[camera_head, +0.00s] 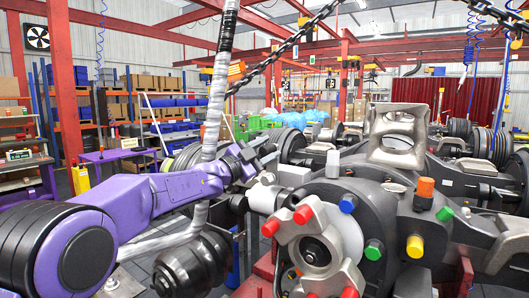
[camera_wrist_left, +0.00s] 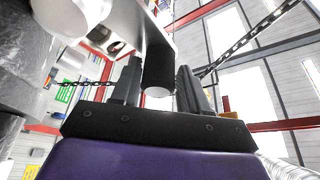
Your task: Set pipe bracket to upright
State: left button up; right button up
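My left gripper (camera_head: 264,148) comes in from the left on a purple arm and sits at the left side of the large axle assembly. In the left wrist view, its two dark fingers (camera_wrist_left: 158,82) stand apart, with a black cylinder (camera_wrist_left: 158,70) with a pale end between them. I cannot tell whether they grip it. The cylinder hangs by a grey metal plate (camera_wrist_left: 152,28). I cannot tell for sure which part is the pipe bracket. A grey metal bracket (camera_head: 397,118) with an opening stands on top of the axle housing. My right gripper is not in view.
The axle housing (camera_head: 385,205) with coloured caps fills the right foreground. A chain (camera_head: 290,45) hangs across above the gripper. A purple table (camera_head: 118,154) and shelves stand at the back left. More axles stand behind on the right.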

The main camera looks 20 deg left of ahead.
pick_arm(q)
jog(key=shift+o, duration=0.6)
jog(key=shift+d, duration=0.2)
jog(key=shift+a+f, duration=0.1)
jog(key=shift+f, duration=0.05)
jog(key=b+v, duration=0.5)
jog(key=v, duration=0.5)
jog(key=shift+s, duration=0.2)
